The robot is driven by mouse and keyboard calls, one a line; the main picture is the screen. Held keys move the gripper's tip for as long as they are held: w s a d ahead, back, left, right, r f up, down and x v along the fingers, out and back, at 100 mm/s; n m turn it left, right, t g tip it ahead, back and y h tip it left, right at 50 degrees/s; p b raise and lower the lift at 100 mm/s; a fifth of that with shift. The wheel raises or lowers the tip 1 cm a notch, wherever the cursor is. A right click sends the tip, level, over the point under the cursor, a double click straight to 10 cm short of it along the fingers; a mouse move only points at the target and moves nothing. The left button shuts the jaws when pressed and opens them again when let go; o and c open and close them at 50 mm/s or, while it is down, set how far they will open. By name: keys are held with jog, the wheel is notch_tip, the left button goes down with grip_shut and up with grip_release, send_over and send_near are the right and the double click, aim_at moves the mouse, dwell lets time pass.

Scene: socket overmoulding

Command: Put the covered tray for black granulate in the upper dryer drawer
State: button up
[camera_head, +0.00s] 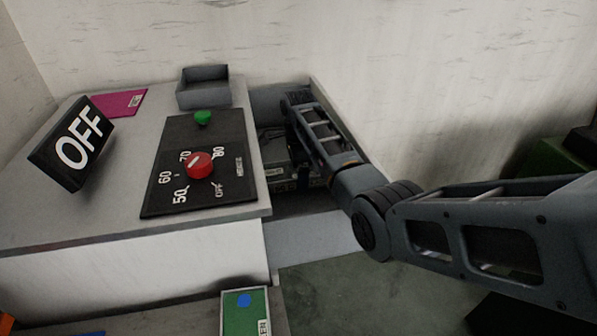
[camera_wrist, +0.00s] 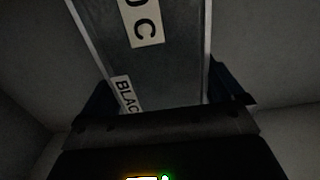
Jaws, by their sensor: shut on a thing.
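The tray (camera_wrist: 175,75) fills the middle of the wrist view. It has a dark grey top, pale side edges, a label starting "BLAC" and another partly cut-off label. My gripper (camera_wrist: 165,92) is shut on the tray, with a dark blue finger at each side. In the head view my arm reaches down into the pulled-out dryer drawer (camera_head: 318,238) at the right of the dryer (camera_head: 90,215). The gripper and tray are mostly hidden there by my arm and the dryer top. I cannot tell whether the tray touches the drawer floor.
The dryer top carries a control panel (camera_head: 180,180) with a red dial and green knob, an OFF sign (camera_head: 80,145), a small open grey box (camera_head: 204,92) and a magenta card (camera_head: 120,103). A green card (camera_head: 246,315) lies lower in front. A wall stands close behind the drawer.

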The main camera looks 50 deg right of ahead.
jog(key=o, duration=1.1)
jog(key=shift+f, duration=0.1)
notch_tip(320, 180, up, 12)
jog(key=shift+r, duration=0.15)
